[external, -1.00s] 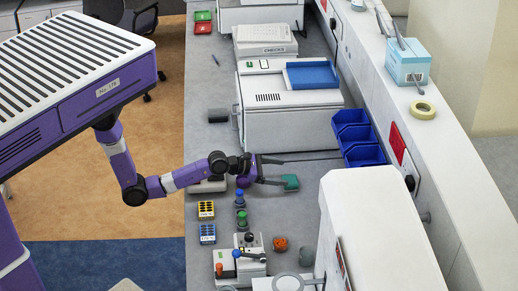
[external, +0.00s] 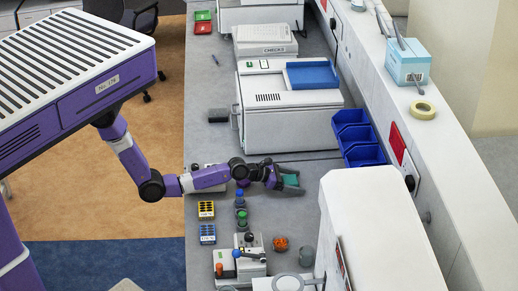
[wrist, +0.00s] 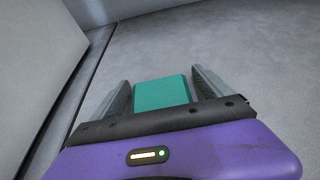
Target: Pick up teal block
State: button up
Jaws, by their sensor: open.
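The teal block (wrist: 162,92) lies on the grey bench top, and in the wrist view it sits between the two fingers of my gripper (wrist: 160,88). A gap shows on each side of it, wider on the left finger's side near the tip. The near part of the block is hidden behind the dark palm edge. In the external view the teal block (external: 290,181) shows between the fingers of my open gripper (external: 292,182), low over the bench.
A white machine (external: 290,128) stands just behind my gripper, and blue bins (external: 364,155) are at the back right. A white casing (external: 362,220) rises at the right front. Green and blue knobbed items (external: 241,216) and an orange piece (external: 281,244) stand in front.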

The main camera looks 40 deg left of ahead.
jog(key=shift+w+d+f, duration=0.15)
jog(key=shift+w+d, duration=0.05)
jog(key=shift+w, duration=0.05)
jog(key=c, duration=1.5)
